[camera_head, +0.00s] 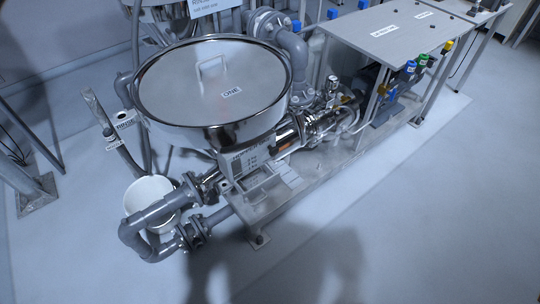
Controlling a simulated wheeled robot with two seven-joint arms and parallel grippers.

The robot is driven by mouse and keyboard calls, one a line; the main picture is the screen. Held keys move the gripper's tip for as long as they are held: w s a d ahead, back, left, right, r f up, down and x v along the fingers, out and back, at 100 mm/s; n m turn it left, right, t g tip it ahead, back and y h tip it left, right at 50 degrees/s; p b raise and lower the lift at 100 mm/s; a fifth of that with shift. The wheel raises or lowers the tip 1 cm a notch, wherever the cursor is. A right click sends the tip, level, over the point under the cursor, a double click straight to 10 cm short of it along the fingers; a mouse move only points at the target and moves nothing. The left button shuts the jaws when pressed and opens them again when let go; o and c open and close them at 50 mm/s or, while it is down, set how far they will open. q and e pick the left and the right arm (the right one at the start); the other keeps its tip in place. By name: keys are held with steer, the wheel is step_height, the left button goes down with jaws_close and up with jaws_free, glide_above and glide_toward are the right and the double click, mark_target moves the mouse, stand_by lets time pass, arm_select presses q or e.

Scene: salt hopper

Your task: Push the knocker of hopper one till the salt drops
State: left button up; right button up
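I cannot make out the knocker for certain among the fittings under and beside the hopper. Neither of my grippers is in view.
Grey pipes (131,239) and a white bucket (140,193) stand below the hopper at the left. A tag reading RINSE (126,124) hangs nearby. A grey bench top (385,28) stands at the right. The floor (420,220) in front is clear.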

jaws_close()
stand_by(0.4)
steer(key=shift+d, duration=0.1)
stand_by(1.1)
